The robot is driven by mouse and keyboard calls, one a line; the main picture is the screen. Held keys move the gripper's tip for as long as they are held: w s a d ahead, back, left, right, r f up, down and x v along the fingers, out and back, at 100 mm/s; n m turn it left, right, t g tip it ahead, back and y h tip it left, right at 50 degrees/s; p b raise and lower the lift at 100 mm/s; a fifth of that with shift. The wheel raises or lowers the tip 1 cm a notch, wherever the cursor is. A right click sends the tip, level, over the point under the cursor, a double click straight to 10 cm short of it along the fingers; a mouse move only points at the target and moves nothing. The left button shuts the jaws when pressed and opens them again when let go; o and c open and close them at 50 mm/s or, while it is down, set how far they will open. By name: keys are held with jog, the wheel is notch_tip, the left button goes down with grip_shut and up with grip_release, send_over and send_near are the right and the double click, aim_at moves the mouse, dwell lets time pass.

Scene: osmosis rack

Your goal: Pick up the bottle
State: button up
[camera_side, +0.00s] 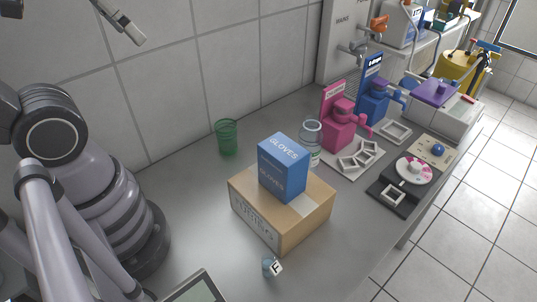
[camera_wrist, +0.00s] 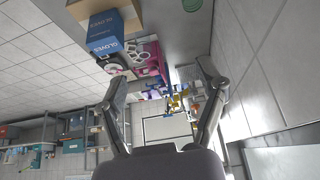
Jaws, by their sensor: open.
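A clear bottle with a pale label (camera_side: 311,132) stands upright on the grey bench in the side view, behind the blue gloves box, which hides part of its lower body. I cannot make the bottle out surely in the wrist view. My gripper (camera_wrist: 163,78) shows in the wrist view with its two fingers wide apart and nothing between them. In the side view only a piece of it (camera_side: 124,22) shows at the top left, high above the bench and well away from the bottle.
A blue gloves box (camera_side: 283,168) sits on a cardboard box (camera_side: 262,222) in front of the bottle. A green beaker (camera_side: 227,137) stands to the left. A pink device (camera_side: 340,120) is close on the right. A small item marked F (camera_side: 272,266) is near the front. Bench left of the cardboard box is clear.

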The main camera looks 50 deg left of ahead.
aim_at(311, 123)
notch_tip(311, 123, up, 5)
jog(key=w+a+r+t+y, duration=0.1)
jog(key=w+a+t, duration=0.15)
jog(key=w, duration=0.55)
jog(key=w+a+r+t+y, duration=0.1)
jog(key=w+a+t, duration=0.15)
jog(key=w, duration=0.45)
jog(key=w+d+m+t+h, duration=0.2)
jog(key=w+d+m+h, duration=0.15)
jog(key=w, duration=0.25)
jog(key=w+d+m+t+h, duration=0.2)
jog(key=w+t+h, duration=0.15)
jog(key=w, duration=0.35)
jog(key=s+d+f+m+g+h, duration=0.1)
jog(key=d+f+m+g+h, duration=0.2)
jog(key=d+h, duration=0.3)
notch_tip(311, 123, down, 32)
jog(key=a, duration=0.1)
jog(key=shift+t+h, duration=0.25)
jog(key=shift+h, duration=0.15)
jog(key=x, duration=0.7)
jog(key=shift+w+f, duration=0.15)
jog(key=shift+f, duration=0.1)
jog(key=shift+n, duration=0.25)
